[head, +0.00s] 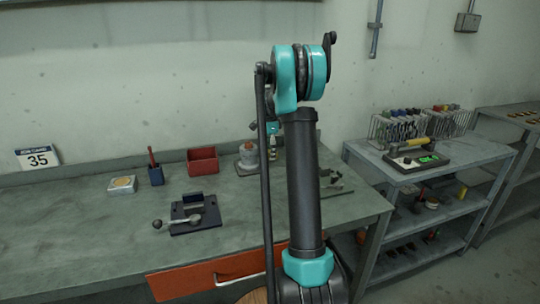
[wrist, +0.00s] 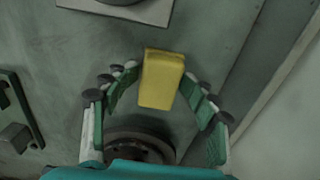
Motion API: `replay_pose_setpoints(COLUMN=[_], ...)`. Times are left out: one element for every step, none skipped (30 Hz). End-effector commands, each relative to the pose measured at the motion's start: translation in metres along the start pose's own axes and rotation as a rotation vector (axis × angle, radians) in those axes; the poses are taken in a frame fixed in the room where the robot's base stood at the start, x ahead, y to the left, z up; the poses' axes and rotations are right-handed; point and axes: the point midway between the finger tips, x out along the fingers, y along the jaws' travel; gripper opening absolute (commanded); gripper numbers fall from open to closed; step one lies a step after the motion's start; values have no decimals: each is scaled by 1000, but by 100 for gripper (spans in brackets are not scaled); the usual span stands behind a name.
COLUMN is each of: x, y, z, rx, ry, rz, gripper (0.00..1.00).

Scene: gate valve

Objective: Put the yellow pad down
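The yellow pad (wrist: 161,79) is a small block with rounded edges. It sits between the fingertips of my gripper (wrist: 161,72) in the wrist view, with a tip against each side. The grey-green bench top (wrist: 75,75) lies below it; the height of the pad above the bench is hard to judge. In the head view my arm hides most of the gripper; only a small teal part of it (head: 272,128) shows beside the arm, above the bench (head: 90,225).
A dark round part (wrist: 140,143) lies below my gripper. A pale plate (wrist: 125,10) is at the top of the wrist view.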

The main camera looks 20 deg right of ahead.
Motion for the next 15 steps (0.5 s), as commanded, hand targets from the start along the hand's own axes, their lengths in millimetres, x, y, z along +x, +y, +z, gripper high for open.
replay_pose_setpoints(x=[-8, -13, -21, -27, -34, -43, -50, -56, -65, -71, -77, -85, -90, -95, -101], y=[0, 0, 0, 0, 0, 0, 0, 0, 0, 0, 0, 0, 0, 0, 0], z=[0, 0, 0, 0, 0, 0, 0, 0, 0, 0, 0, 0, 0, 0, 0], rx=[0, 0, 0, 0, 0, 0, 0, 0, 0, 0, 0, 0, 0, 0, 0], ry=[0, 0, 0, 0, 0, 0, 0, 0, 0, 0, 0, 0, 0, 0, 0], rz=[0, 0, 0, 0, 0, 0, 0, 0, 0, 0, 0, 0, 0, 0, 0], gripper=[57, 57, 57, 57, 57, 57, 57, 57, 57, 57, 57, 57, 57, 57, 57])
